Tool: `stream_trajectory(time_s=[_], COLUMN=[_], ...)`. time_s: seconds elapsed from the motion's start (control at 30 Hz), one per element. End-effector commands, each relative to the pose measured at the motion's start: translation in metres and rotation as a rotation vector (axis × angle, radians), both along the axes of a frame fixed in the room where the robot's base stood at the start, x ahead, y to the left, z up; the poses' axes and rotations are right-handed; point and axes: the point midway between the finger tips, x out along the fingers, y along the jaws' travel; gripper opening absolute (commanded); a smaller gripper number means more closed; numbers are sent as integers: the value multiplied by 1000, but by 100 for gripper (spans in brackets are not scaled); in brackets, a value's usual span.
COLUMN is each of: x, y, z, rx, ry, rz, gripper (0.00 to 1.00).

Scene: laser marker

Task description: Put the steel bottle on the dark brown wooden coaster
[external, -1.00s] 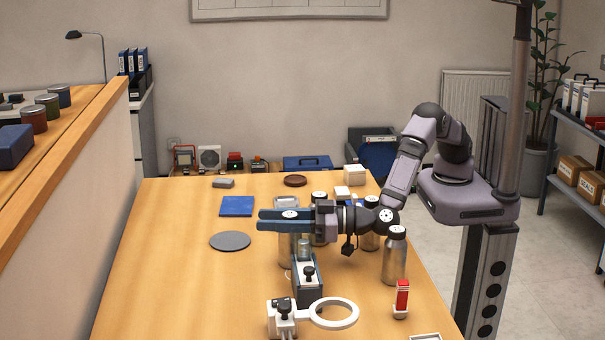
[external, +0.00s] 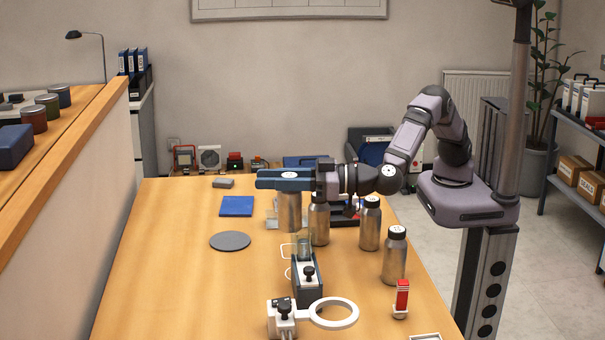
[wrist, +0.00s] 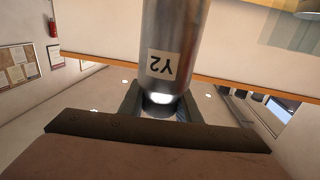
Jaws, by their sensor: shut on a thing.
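My gripper (external: 272,180) is shut on a steel bottle (external: 290,212), near its top, in the external view. The bottle hangs upright below the fingers and looks raised off the table. In the wrist view the same bottle (wrist: 172,40) stands between the jaws, with a white "Y2" label upside down in the picture. The dark brown round coaster showed at the back of the table earlier; my gripper now hides it in the external view.
More steel bottles stand to the right: one (external: 319,222), another (external: 370,226) and a third (external: 395,260). A grey disc (external: 230,241) and a blue square (external: 237,206) lie left. A clamp with a white ring (external: 333,323) and a dark fixture (external: 307,277) are in front.

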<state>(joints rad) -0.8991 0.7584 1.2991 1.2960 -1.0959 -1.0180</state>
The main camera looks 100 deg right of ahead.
Motion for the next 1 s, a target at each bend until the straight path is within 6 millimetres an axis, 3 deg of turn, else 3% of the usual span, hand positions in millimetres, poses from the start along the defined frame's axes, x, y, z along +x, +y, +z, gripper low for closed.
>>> stream_trajectory(time_s=[0.17,0.37,0.57,0.7,0.87,1.0], x=[6,30,61,77,84,78], y=[-10,-52,-126,-190,-267,-335], z=[5,22,60,83,95,97], rx=[2,4,5,3,2,1], ry=[-2,-3,-5,-3,-1,-1], rz=[-18,-89,-206,-301,-411,-509], gripper=[0,0,0,0,0,0])
